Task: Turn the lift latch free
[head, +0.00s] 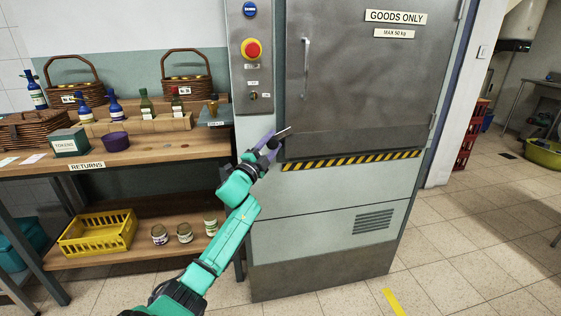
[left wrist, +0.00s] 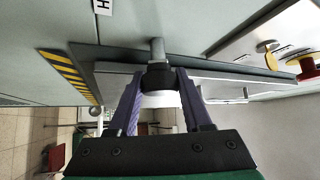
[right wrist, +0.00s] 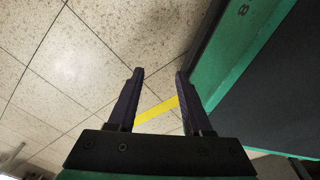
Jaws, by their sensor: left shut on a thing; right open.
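The lift latch (head: 284,132) is a small metal lever at the lower left edge of the grey lift door (head: 360,95). My left gripper (head: 270,143) is at it, with the arm reaching up from below. In the left wrist view the purple fingers (left wrist: 160,110) are shut on the latch's dark and white part (left wrist: 158,78), and a grey metal shaft runs from it toward the lift front. The fingers hide part of the latch in the head view. My right gripper (right wrist: 157,95) is open and empty above the tiled floor in the right wrist view, and is out of the head view.
The door has a vertical handle (head: 306,68) and a hazard strip (head: 350,160) below. A red button (head: 252,49) sits on the panel to its left. A wooden shelf (head: 150,150) with jars, bottles and baskets stands left.

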